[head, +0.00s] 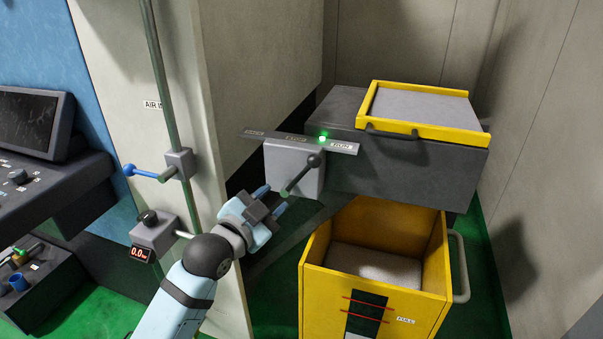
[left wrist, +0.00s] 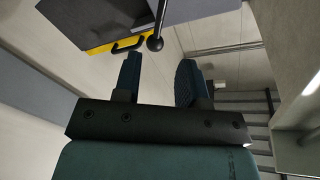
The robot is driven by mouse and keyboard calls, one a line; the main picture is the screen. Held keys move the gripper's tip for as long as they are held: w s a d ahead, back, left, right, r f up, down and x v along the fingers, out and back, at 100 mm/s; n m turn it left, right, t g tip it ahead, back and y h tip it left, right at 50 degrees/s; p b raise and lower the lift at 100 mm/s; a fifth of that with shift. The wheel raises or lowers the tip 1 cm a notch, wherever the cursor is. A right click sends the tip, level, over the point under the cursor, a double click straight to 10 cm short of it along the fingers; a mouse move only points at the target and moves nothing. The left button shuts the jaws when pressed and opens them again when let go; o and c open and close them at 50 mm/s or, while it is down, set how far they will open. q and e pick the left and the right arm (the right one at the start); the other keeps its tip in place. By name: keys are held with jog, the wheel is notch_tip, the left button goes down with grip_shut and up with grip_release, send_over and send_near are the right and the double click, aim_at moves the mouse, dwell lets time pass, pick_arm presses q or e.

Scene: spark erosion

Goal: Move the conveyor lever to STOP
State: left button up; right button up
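The conveyor lever (head: 302,173) is a dark rod with a black ball knob on a grey box (head: 284,160). It tilts to the right, its knob below the RUN label at the right end of the grey label bar (head: 285,141). A green lamp glows on the bar; the other labels are too small to read. My left gripper (head: 271,200) is open and empty, just left of and below the lever, apart from it. In the left wrist view, the knob (left wrist: 155,43) shows beyond the gap between my left fingers (left wrist: 158,75). My right gripper is out of view.
A dark conveyor (head: 410,175) carries a yellow-rimmed tray (head: 425,133) behind the lever. A yellow bin (head: 430,295) stands below. At left are a pale column, a pipe with a blue-handled valve (head: 145,172), a gauge box (head: 153,234) and a console (head: 50,190).

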aim_at(300, 176)
pick_arm(q)
jog(key=x, duration=1.1)
jog(key=shift+w+d+f, duration=0.1)
jog(key=shift+w, duration=0.3)
jog(key=shift+c, duration=0.2)
grip_shut()
